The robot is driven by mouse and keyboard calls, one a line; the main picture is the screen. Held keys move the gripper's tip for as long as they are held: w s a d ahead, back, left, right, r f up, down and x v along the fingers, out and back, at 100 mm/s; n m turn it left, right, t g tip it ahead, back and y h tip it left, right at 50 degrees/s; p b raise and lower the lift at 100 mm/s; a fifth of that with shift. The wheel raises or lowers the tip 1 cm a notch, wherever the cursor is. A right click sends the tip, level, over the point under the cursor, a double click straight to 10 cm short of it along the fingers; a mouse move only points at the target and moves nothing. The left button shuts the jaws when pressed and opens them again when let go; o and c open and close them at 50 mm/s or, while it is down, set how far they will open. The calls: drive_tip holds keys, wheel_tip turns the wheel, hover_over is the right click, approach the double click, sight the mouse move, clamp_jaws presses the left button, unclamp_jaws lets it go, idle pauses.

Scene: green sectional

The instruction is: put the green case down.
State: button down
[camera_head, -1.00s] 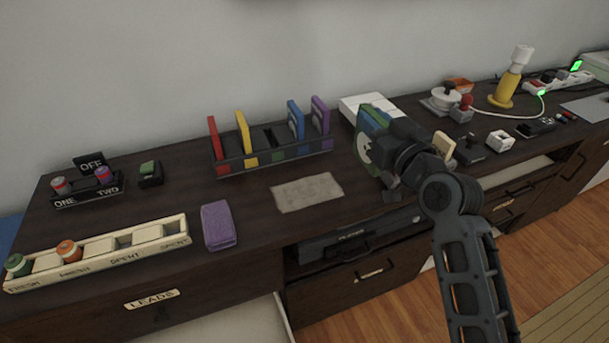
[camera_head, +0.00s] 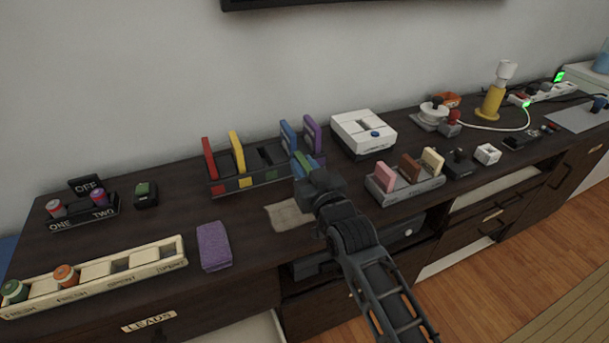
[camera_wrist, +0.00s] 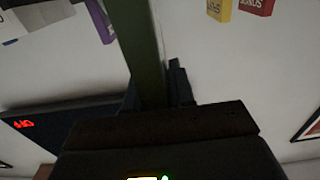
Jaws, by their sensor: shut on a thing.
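My gripper (camera_head: 314,184) is shut on the green case (camera_head: 303,163) and holds it upright in front of the rack's right end, near the grey-beige cloth (camera_head: 287,216). In the wrist view the case (camera_wrist: 142,50) stands up from the jaws as a narrow green edge. The dark rack (camera_head: 222,190) holds a red case (camera_head: 209,158), a yellow case (camera_head: 238,153), a blue case (camera_head: 288,138) and a purple case (camera_head: 313,135). The slot with the green label, between yellow and blue, is empty. My gripper hides part of the cloth and the case's lower part.
A white console (camera_head: 363,135) stands right of the rack. A grey stand (camera_head: 405,188) with pink, brown and cream cartridges is to my gripper's right. A purple block (camera_head: 214,246) and a cream battery tray (camera_head: 95,277) lie left. Bare tabletop shows left of the rack.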

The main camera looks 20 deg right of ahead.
drive_tip(key=shift+f, duration=1.35)
drive_tip(key=shift+f+b, duration=0.1)
drive_tip(key=shift+b, duration=0.2)
drive_tip(key=c, duration=1)
unclamp_jaws()
drive_tip(key=shift+o, duration=0.2)
drive_tip(key=shift+r, duration=0.2)
drive_tip(key=s, duration=1.2)
